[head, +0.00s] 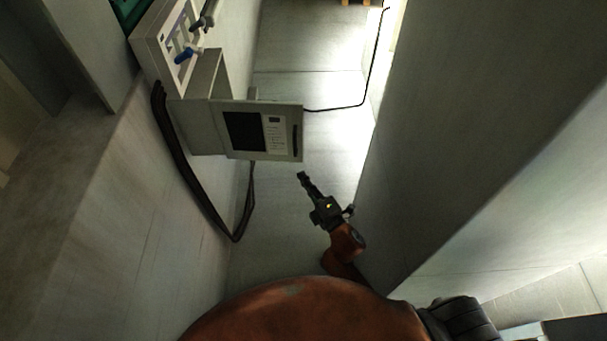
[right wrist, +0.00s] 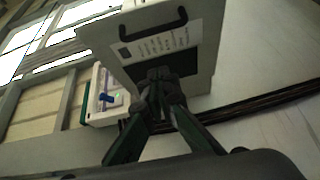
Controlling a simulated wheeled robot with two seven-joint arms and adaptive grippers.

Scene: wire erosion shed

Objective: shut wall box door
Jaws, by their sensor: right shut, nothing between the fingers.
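The wall box (head: 207,80) is a pale grey case on the left wall in the head view. Its door (head: 278,156) stands open, sticking out from the wall, with a dark window, a printed label and a black bar handle (head: 295,140) near its free edge. My right gripper (head: 302,177) is shut and empty, just below the door's free lower corner in the head view. In the right wrist view the door (right wrist: 205,70) fills the upper middle, and the shut fingertips (right wrist: 158,76) overlap its dark window; contact cannot be told.
A white panel (head: 150,38) with a blue handle (head: 183,57) is fixed beside the box. Thick black cables (head: 190,182) hang below it. A large grey slab (head: 460,110) stands close on the right. The floor between looks clear apart from a thin cable.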

